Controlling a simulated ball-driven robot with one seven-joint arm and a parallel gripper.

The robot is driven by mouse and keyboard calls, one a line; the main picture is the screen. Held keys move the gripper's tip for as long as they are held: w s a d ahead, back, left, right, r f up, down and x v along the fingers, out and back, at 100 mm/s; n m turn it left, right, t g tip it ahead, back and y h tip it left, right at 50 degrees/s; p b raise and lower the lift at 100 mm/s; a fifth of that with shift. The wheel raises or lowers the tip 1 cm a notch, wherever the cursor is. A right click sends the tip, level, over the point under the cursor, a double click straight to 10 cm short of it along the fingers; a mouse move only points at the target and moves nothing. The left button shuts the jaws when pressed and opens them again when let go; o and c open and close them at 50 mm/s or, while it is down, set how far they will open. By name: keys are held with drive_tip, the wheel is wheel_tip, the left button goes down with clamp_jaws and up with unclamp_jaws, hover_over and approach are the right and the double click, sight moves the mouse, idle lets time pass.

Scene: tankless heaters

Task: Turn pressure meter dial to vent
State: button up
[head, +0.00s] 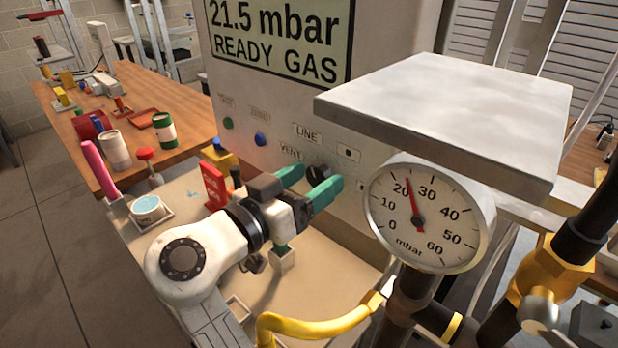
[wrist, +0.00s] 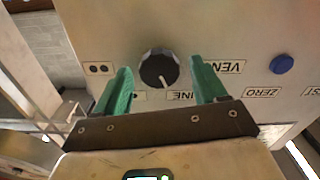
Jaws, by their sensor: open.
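The pressure meter dial is a black round knob (head: 318,173) on the front of the light grey meter box (head: 385,45). In the wrist view the knob (wrist: 157,70) lies between my fingertips, and its white mark points down, slightly right, towards the LINE label (wrist: 180,97). The VENT label (wrist: 224,67) is to the knob's right there; in the head view it (head: 291,152) is to the left. My gripper (head: 315,178) is open, its green fingers on either side of the knob, with gaps showing in the wrist view (wrist: 159,80). The screen (head: 283,42) reads 21.5 mbar, READY GAS.
A round gauge (head: 425,215) stands right of my gripper, under a jutting grey slab (head: 450,105). A yellow hose (head: 320,325) and brass fitting (head: 545,275) are in front. A green button (head: 228,123) and blue button (head: 261,139) sit left on the panel.

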drive_tip(key=c, duration=1.1)
drive_tip(key=shift+o, duration=0.2)
drive_tip(key=shift+n, duration=0.3)
drive_tip(key=n+p, duration=0.2)
drive_tip(key=n, duration=0.2)
drive_tip(key=shift+w+r, duration=0.1)
drive_tip(key=shift+n+p, duration=1.4)
drive_tip(key=shift+n, duration=0.7)
drive_tip(key=shift+a, duration=0.1)
drive_tip(key=o, duration=1.1)
drive_tip(key=shift+c, duration=0.2)
